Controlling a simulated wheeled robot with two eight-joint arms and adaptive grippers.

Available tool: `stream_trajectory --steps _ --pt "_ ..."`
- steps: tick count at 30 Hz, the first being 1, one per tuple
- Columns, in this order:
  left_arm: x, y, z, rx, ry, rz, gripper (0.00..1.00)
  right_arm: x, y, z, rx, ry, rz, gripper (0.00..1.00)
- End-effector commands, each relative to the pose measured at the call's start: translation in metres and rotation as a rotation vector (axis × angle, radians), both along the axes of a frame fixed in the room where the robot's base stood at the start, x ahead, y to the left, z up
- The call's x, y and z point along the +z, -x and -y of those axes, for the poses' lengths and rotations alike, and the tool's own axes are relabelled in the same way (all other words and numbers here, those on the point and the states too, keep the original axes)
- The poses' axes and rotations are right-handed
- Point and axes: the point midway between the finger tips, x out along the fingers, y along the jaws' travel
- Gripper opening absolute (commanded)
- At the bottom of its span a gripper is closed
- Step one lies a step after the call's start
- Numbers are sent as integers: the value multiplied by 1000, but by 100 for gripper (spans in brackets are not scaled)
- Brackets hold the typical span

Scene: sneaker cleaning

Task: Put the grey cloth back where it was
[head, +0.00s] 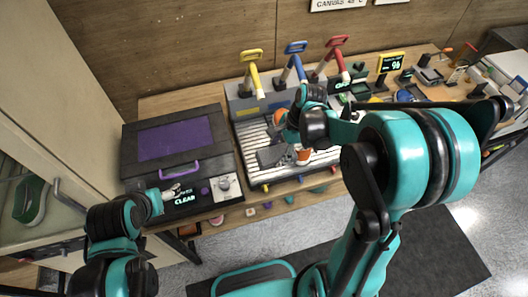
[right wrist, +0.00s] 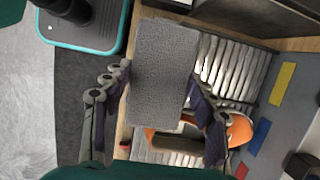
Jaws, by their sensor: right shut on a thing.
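The grey cloth (right wrist: 163,75) shows in the right wrist view as a flat grey rectangle between the two fingers of my right gripper (right wrist: 160,108). In the head view, the cloth (head: 271,156) is over the white ribbed rack (head: 250,135), left of my right gripper (head: 290,155), which is shut on it. An orange object (right wrist: 240,129) lies just beyond the gripper and is partly hidden by the fingers. My left gripper (head: 174,191) is in front of the dark box; its fingers are too small to judge.
A dark box with a purple lid panel (head: 175,138) and handle stands left of the rack. Yellow (head: 252,72), blue (head: 296,66) and red (head: 338,58) levers rise behind the rack. Small tools and a yellow-framed display (head: 391,62) crowd the bench at right.

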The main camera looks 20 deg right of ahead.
Motion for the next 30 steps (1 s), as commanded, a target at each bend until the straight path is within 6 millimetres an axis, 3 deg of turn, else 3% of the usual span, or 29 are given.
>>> stream_trajectory --steps 3,9,14,22,30 --pt "-7 0 0 0 0 0 78 -20 -29 -12 4 0 1 22" --pt "-11 0 0 0 0 0 78 -38 -57 -24 2 0 0 22" --pt "-12 0 0 0 0 0 78 -44 -63 -26 2 0 0 22" --pt "-21 0 0 0 0 0 78 -80 -63 -26 2 0 0 22" --pt "-21 -1 0 0 0 0 78 -81 -63 -26 2 0 0 22"
